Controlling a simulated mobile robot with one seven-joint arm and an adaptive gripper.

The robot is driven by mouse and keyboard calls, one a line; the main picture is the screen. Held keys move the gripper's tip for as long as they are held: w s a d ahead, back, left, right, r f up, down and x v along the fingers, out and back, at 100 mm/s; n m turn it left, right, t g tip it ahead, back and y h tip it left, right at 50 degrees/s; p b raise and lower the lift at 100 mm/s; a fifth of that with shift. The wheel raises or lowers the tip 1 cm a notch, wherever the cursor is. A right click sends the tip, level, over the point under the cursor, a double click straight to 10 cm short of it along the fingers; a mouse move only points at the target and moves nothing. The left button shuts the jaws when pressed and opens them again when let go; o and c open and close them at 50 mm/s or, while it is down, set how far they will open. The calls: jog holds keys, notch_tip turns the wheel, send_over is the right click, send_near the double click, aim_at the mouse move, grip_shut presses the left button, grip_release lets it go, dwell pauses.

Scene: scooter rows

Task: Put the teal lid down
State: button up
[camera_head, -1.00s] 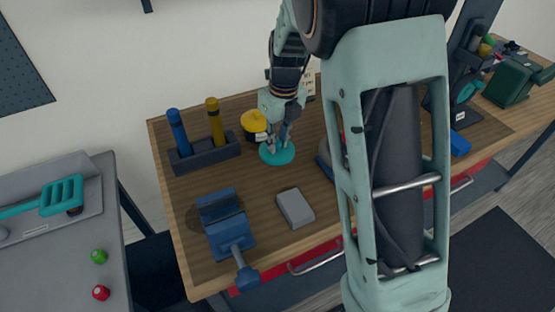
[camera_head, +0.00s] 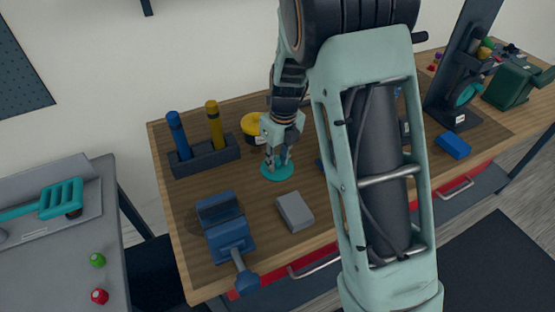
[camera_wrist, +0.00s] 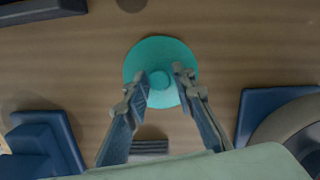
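The teal lid (camera_head: 268,175) is a flat round disc with a knob on top. It lies level at or just above the wooden workbench (camera_head: 180,215); I cannot tell whether its underside touches the wood. My gripper (camera_head: 278,160) points down over it. In the wrist view my gripper (camera_wrist: 162,75) has a fingertip on each side of the knob of the teal lid (camera_wrist: 160,46), close against it, so it looks shut on the knob. The finger contact is small and partly hidden in the head view.
A yellow-topped pot (camera_head: 250,122) stands just behind the lid. A rack (camera_head: 205,158) with blue and yellow handles is to its left, a blue vise (camera_head: 228,232) at front left, and a grey block (camera_head: 295,211) in front. My arm hides part of the bench to the right.

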aim_at(280, 171)
jog(key=shift+o, duration=0.7)
jog(key=shift+r, duration=0.25)
notch_tip(280, 171, up, 12)
jog(key=s, duration=0.1)
jog(key=shift+d+f+p, duration=0.15)
jog(key=shift+d+p, duration=0.2)
jog(key=shift+d, duration=0.05)
jog(key=shift+s, duration=0.1)
